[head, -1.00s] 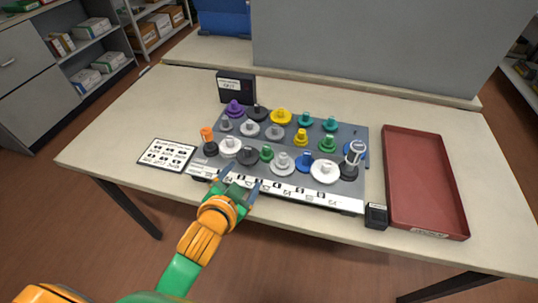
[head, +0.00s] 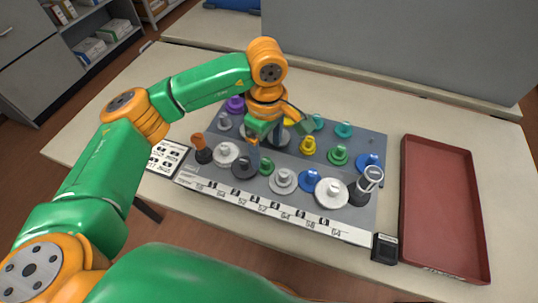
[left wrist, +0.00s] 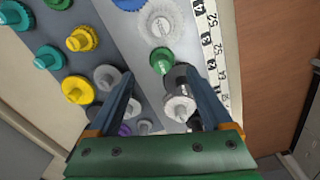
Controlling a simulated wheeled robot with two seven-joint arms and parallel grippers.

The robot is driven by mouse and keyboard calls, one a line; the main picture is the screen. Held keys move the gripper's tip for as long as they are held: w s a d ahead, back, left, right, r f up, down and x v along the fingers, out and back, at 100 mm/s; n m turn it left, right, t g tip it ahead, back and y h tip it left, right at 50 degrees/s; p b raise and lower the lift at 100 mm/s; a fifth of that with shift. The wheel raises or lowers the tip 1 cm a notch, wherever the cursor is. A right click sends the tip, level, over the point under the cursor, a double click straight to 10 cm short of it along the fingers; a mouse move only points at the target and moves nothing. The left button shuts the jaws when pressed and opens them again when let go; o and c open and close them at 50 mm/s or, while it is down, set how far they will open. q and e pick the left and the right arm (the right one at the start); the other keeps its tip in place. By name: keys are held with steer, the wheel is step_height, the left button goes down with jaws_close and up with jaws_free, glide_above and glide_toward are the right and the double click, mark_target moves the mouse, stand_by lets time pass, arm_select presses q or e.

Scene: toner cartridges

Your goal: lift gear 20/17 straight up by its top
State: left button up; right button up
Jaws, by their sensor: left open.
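My left gripper (head: 278,138) is above the gear board, pointing down, with its jaws apart and empty. In the left wrist view its two fingers (left wrist: 158,85) spread over the board. A green gear (left wrist: 162,60) shows between the fingertips, with a dark gear partly hidden beside the right finger and a white gear (left wrist: 180,107) nearer the palm. In the head view the dark gear (head: 243,167) and the green gear (head: 267,168) stand in the front row below the gripper. I cannot read which gear is 20/17. My right gripper is not in view.
Several coloured gears crowd the grey board (head: 365,146), including a yellow gear (head: 308,147) and a large white gear (head: 331,190). A numbered strip runs along its front. An empty red tray (head: 440,215) lies at the right, with a small black box (head: 384,248) beside the board.

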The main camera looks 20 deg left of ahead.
mark_target(266, 160)
arm_select(q)
steer(key=shift+s+f+p, duration=0.25)
steer(key=shift+f+p, duration=0.2)
steer(key=shift+f, duration=0.1)
steer(key=shift+s+f+p, duration=0.2)
steer(key=shift+f+p, duration=0.2)
steer(key=shift+f, duration=0.15)
steer(key=f, duration=0.3)
steer(key=shift+w+f+p, duration=0.2)
steer(key=shift+p, duration=0.2)
steer(key=shift+w+f, duration=0.1)
steer(key=shift+f, duration=0.3)
jaws_close()
